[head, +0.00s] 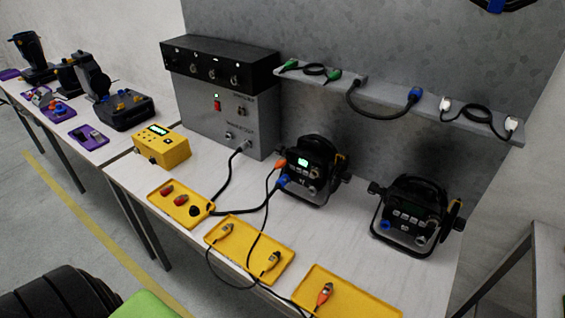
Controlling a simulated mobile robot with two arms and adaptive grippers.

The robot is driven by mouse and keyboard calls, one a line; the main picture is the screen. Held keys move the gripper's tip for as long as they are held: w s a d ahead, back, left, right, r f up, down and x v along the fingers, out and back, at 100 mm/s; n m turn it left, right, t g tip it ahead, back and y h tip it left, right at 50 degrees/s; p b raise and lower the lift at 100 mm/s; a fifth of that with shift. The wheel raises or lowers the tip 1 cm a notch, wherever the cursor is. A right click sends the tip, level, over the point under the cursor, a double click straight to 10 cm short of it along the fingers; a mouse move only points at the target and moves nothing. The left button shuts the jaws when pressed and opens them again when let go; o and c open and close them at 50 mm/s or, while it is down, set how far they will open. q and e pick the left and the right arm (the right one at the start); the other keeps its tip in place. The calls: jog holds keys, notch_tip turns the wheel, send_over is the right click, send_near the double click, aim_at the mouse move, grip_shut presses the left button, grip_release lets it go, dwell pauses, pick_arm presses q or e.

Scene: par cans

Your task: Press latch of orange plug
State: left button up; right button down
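An orange plug (281,163) sits at the left side of the left par can (314,170), beside a blue plug (283,181). A cable hangs down from it. Its latch is too small to make out. A second plug with an orange body (324,293) lies on the right yellow tray (350,287) at the front of the table.
The right par can (415,213) stands to the right. A grey and black power box (225,100) stands behind left, with a yellow tester (162,146) before it. Yellow trays with plugs, including the middle one (240,232), line the front edge. Cables cross the table.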

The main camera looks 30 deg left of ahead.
pick_arm(q)
grip_shut()
dwell(1.3)
